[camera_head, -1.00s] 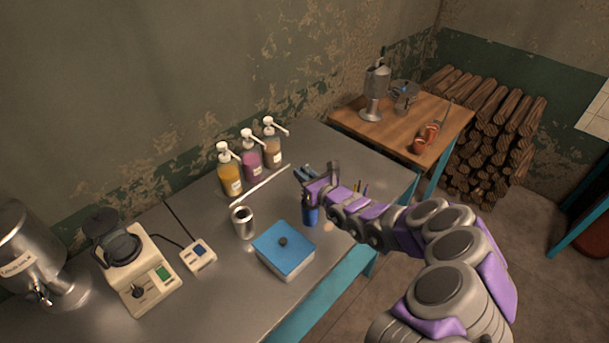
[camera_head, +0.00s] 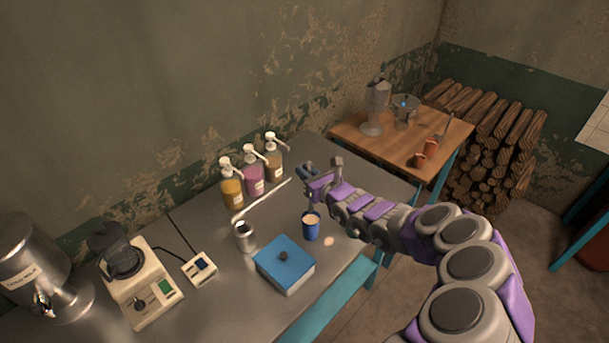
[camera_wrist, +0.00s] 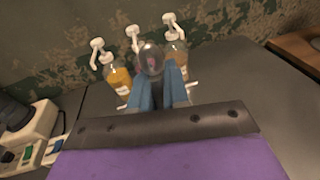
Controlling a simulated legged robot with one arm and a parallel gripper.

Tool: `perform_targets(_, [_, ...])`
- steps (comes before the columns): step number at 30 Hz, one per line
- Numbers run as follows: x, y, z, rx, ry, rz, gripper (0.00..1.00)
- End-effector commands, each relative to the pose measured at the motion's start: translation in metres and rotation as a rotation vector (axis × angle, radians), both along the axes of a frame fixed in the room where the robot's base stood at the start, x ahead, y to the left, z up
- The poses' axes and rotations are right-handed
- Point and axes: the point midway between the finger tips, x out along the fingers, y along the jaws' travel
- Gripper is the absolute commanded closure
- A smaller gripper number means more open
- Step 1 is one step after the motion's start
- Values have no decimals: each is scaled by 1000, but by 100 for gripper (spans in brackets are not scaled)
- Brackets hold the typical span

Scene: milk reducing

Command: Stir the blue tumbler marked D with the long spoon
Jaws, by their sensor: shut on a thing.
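The blue tumbler (camera_head: 311,231) stands upright on the metal table, with a pale brown filling showing at its mouth. No letter is readable on it. My gripper (camera_head: 307,171) is above and a little behind the tumbler. It is shut on what looks like the long spoon. A thin dark length (camera_head: 307,202) seems to run from the gripper down to the tumbler's mouth; whether it dips in is unclear. In the wrist view, my blue fingers (camera_wrist: 161,88) close at a round grey end piece (camera_wrist: 151,58). The tumbler is out of that view.
A blue-lidded box (camera_head: 284,262) and steel cup (camera_head: 244,238) stand left of the tumbler. A pale rod (camera_head: 262,200) lies before several pump bottles (camera_head: 254,180). A wooden table (camera_head: 440,128) stands behind.

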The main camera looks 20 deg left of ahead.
Motion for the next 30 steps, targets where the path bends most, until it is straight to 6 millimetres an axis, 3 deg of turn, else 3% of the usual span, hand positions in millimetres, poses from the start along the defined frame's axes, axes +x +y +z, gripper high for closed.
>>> perform_targets(17, [0, 3, -1, -2, 0, 0, 100])
perform_targets(30, [0, 2, 34, -2, -1, 1, 100])
